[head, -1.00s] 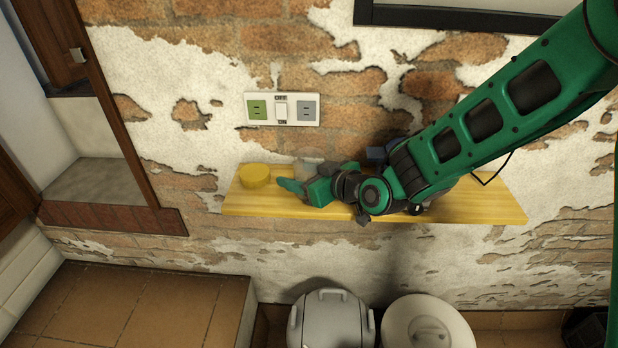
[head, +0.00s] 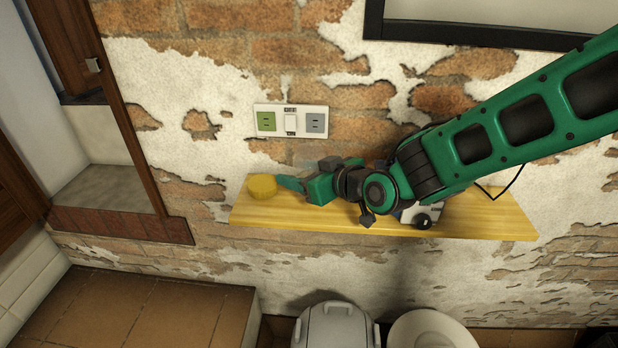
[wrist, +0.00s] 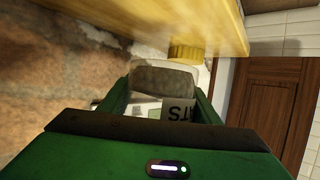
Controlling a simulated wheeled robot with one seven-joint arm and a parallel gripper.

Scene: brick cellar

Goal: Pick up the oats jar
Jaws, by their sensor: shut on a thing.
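The oats jar (wrist: 180,108) shows in the wrist view between my two fingers, with part of its label reading "ATS" upside down and a greyish translucent end towards the shelf. My gripper (wrist: 165,85) is shut on it. In the head view my gripper (head: 292,182) is over the left part of the wooden shelf (head: 490,222), and it hides most or all of the jar. I cannot tell whether the jar touches the shelf.
A round yellow thing (head: 262,187) stands at the shelf's left end, just beyond my fingertips. A white wheeled object (head: 422,215) is partly behind my arm. A switch plate (head: 291,121) is on the brick wall above. Two pale bins (head: 336,326) (head: 432,331) stand below.

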